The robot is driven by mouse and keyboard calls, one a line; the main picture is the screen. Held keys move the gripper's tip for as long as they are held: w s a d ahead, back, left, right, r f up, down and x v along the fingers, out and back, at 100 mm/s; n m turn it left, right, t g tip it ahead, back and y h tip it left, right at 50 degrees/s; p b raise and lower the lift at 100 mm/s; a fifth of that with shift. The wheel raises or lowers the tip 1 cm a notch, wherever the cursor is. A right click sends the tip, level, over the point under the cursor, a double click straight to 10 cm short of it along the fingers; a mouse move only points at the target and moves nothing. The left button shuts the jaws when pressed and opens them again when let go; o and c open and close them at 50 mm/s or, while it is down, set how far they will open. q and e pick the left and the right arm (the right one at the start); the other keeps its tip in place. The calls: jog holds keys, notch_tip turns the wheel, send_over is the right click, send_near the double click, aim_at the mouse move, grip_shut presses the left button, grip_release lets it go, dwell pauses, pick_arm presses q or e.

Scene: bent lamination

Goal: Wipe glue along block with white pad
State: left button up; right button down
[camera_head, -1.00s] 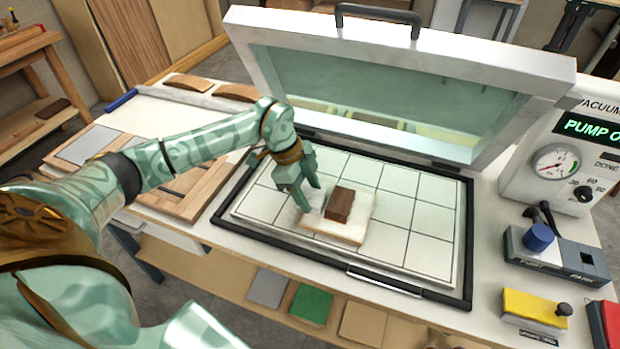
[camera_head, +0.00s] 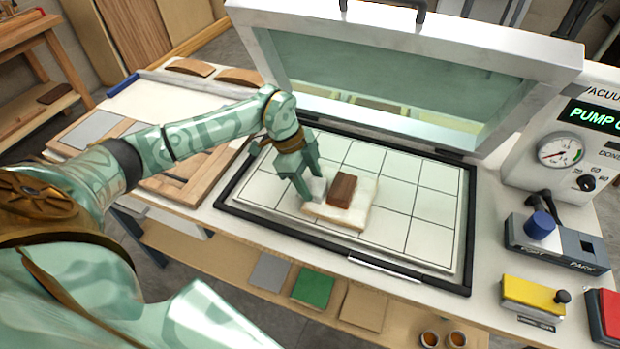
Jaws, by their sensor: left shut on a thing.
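A dark brown block (camera_head: 342,189) rests on a pale cream slab (camera_head: 352,214) on the white gridded bed of the press. My left gripper (camera_head: 309,191) points down at the slab's left part, just left of the block. It is shut on a small white pad (camera_head: 319,187), which is close to the block's left side. I cannot tell whether the pad touches the block. Glue is too small to make out. My right gripper is not in view.
The press bed (camera_head: 427,206) has a raised black frame, and its glass lid (camera_head: 400,70) stands open behind. A vacuum pump gauge (camera_head: 560,151) and a blue-knobbed device (camera_head: 541,226) stand at the right. A yellow box (camera_head: 533,299) is at the front right. The bed's right side is clear.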

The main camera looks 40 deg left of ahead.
pick_arm(q)
jog(key=shift+w+f, duration=0.1)
jog(key=shift+w, duration=0.05)
jog(key=shift+w+a+b, duration=0.2)
jog(key=shift+w+b, duration=0.05)
jog(key=shift+w, duration=0.5)
jog(key=shift+w+a+b, duration=0.2)
jog(key=shift+w+b, duration=0.1)
jog(key=shift+w, duration=0.45)
jog(key=shift+w+a+b, duration=0.2)
jog(key=shift+w+b, duration=0.05)
jog(key=shift+w, duration=0.5)
jog(key=shift+s+d+p, duration=0.15)
jog(key=shift+s+p, duration=0.45)
jog(key=shift+p, duration=0.25)
jog(key=shift+s, duration=0.3)
jog(key=shift+s+d+p, duration=0.2)
jog(key=shift+s+p, duration=0.3)
jog(key=shift+p, duration=0.4)
jog(key=shift+s+f, duration=0.1)
jog(key=shift+s, duration=0.25)
jog(key=shift+s+d+p, duration=0.2)
jog(key=shift+s+p, duration=0.25)
jog(key=shift+p, duration=0.5)
jog(key=shift+s, duration=0.3)
jog(key=shift+p, duration=0.35)
